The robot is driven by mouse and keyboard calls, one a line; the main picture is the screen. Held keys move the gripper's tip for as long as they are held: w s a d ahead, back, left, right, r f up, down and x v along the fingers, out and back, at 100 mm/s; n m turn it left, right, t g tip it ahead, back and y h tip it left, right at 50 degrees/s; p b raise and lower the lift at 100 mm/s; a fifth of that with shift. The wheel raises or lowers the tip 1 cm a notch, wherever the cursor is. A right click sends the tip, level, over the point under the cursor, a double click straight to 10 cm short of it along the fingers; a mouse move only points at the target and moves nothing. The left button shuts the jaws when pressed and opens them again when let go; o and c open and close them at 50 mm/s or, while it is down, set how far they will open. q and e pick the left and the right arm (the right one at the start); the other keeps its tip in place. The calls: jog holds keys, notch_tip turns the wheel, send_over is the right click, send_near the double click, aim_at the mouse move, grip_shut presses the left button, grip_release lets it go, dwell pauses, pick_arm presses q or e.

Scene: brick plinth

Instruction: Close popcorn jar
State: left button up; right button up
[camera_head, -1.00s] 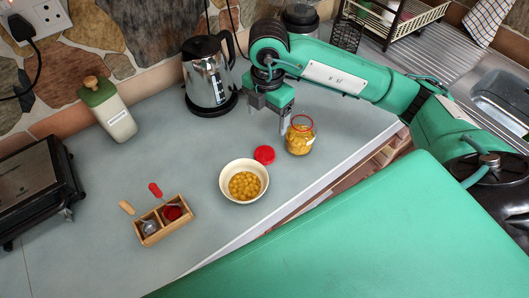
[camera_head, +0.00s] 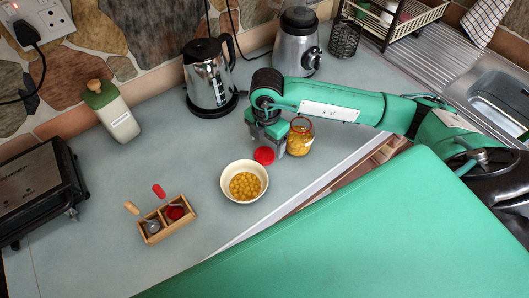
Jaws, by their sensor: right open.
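The popcorn jar (camera_head: 300,139) is a glass jar with yellow contents and a red rim. It stands upright and uncovered near the counter's front edge. A red lid (camera_head: 264,156) lies on the counter to the left of the jar, close to the bowl. My right gripper (camera_head: 269,147) points down over the lid, with one finger between the lid and the jar. It is open, and I cannot tell whether it touches the lid. It hides part of the lid's far side and the jar's left edge. My left gripper is not in view.
A white bowl (camera_head: 226,180) of yellow kernels sits just in front of the lid. A wooden box (camera_head: 153,238) with scoops stands further left. A kettle (camera_head: 209,80), a blender (camera_head: 296,45) and a bottle (camera_head: 112,113) line the back. The left middle counter is clear.

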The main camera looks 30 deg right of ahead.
aim_at(266, 153)
jog(key=shift+s+a+f+p, duration=0.1)
jog(key=shift+f+p, duration=0.45)
jog(key=shift+f, duration=1.4)
jog(key=shift+c, duration=0.2)
jog(key=c, duration=1)
